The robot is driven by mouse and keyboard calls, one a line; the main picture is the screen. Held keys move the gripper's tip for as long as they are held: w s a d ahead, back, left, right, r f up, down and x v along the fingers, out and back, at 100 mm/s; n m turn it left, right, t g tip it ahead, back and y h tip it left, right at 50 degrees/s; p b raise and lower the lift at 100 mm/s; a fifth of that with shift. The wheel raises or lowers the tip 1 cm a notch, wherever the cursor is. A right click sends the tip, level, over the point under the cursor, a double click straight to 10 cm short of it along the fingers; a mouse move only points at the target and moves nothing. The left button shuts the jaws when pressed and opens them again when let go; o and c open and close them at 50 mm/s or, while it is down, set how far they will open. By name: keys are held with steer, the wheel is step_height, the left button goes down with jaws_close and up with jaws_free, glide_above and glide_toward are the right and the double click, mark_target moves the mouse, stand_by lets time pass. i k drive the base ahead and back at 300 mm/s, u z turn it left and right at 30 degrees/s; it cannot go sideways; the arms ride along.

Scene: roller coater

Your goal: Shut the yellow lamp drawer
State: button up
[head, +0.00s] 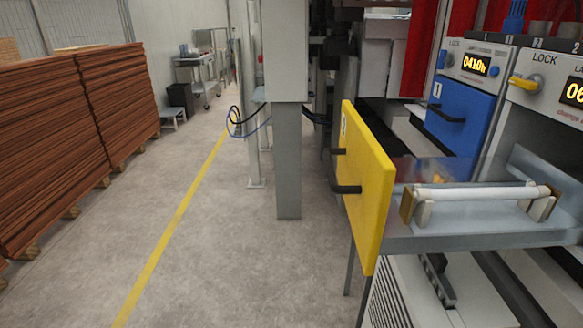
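The yellow lamp drawer (366,190) stands pulled out from the machine at the right in the head view. Its yellow front faces left and carries a dark handle (346,188). Behind the front, its grey metal tray (450,241) holds a white tube lamp (480,193) lying across end holders. The tray runs back toward the machine at the right edge, where it leaves the picture. My gripper is not in view.
A blue drawer front (458,122) sits in the machine beyond, under a lit display (475,65). A yellow lock knob (523,84) is at the upper right. A grey post (287,160) stands left of the drawer. Open floor (235,250) lies left; stacked brown sheets (50,140) stand far left.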

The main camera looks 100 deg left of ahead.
mark_target(385, 217)
steer(key=u, duration=3.35)
steer(key=k, duration=1.3)
steer(key=u, duration=0.35)
steer(key=i, duration=0.75)
steer(key=z, duration=0.4)
